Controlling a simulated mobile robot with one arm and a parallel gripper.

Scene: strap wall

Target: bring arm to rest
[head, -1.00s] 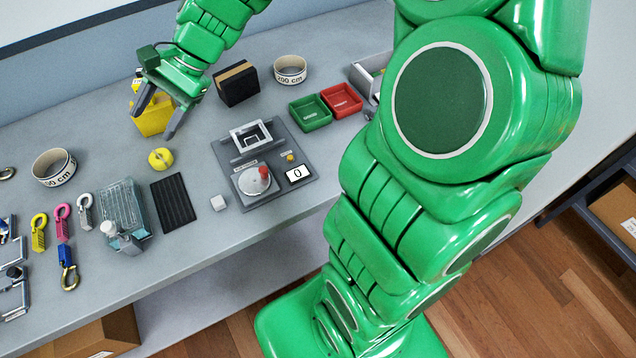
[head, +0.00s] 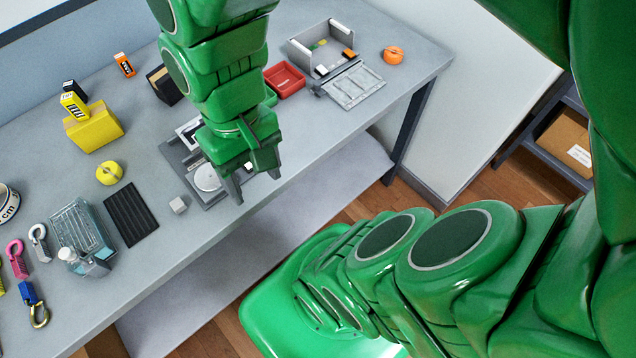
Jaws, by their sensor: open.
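My gripper (head: 257,185) hangs at the end of my green arm, over the front part of the grey table (head: 330,120). Its two grey fingers point down and stand apart, with nothing seen between them. It is in front of the grey device panel with a white round dial (head: 206,178), and my arm hides much of that panel. I cannot tell how high the fingertips are above the table.
A red tray (head: 285,80) and an open grey box (head: 322,47) stand behind and right of my gripper. The table's right front is clear.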

